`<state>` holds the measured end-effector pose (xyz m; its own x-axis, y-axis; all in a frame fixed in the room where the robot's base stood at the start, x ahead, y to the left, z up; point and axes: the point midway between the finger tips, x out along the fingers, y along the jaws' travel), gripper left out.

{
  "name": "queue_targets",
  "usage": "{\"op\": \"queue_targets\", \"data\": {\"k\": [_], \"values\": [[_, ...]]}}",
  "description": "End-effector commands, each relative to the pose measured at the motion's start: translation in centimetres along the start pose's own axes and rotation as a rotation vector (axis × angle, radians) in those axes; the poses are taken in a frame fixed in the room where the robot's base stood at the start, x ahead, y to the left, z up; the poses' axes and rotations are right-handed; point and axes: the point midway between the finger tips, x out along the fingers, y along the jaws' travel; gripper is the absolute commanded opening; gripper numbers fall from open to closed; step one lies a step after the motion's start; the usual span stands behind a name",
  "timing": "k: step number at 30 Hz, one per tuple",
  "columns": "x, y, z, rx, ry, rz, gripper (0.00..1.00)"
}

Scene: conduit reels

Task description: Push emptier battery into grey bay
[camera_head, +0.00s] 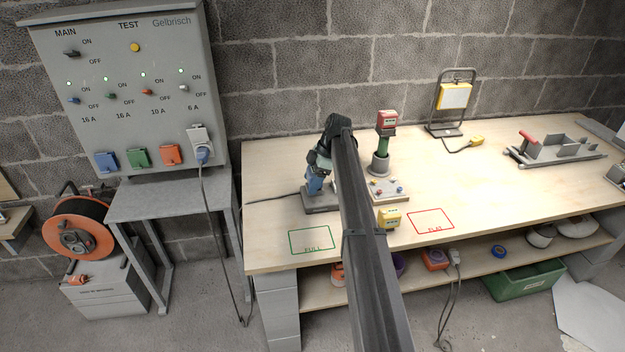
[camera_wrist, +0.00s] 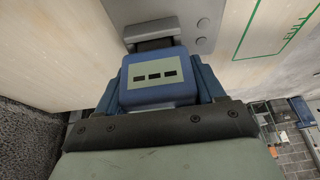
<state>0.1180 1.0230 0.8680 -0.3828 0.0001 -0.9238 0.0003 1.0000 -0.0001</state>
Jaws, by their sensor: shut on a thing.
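My gripper (camera_wrist: 160,92) is shut on a blue battery (camera_wrist: 158,82). Its pale label bears three dark marks in the wrist view. A grey bay (camera_wrist: 172,30) with round bolt heads lies directly beyond the battery; a dark part shows between them, and I cannot tell whether the battery is seated. In the head view the battery (camera_head: 316,181) is over or at the grey bay (camera_head: 321,204) on the bench, partly hidden by my arm. A yellow battery (camera_head: 389,218) lies right of my arm. A red battery-like block (camera_head: 386,119) tops a green post in a grey stand.
A green FULL outline (camera_head: 311,241) and red FLAT outline (camera_head: 430,221) mark the bench (camera_head: 480,190); both are empty. A plate with coloured knobs (camera_head: 386,190) lies by my arm. A work lamp (camera_head: 454,97) stands behind. A switch panel (camera_head: 130,90) is at left.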

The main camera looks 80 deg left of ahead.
Motion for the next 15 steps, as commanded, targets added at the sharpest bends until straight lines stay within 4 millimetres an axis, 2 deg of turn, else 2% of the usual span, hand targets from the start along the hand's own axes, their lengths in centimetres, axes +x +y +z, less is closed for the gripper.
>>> {"op": "queue_targets", "data": {"k": [15], "values": [[0.61,0.01,0.25,0.0,0.0,0.0,0.42]]}}
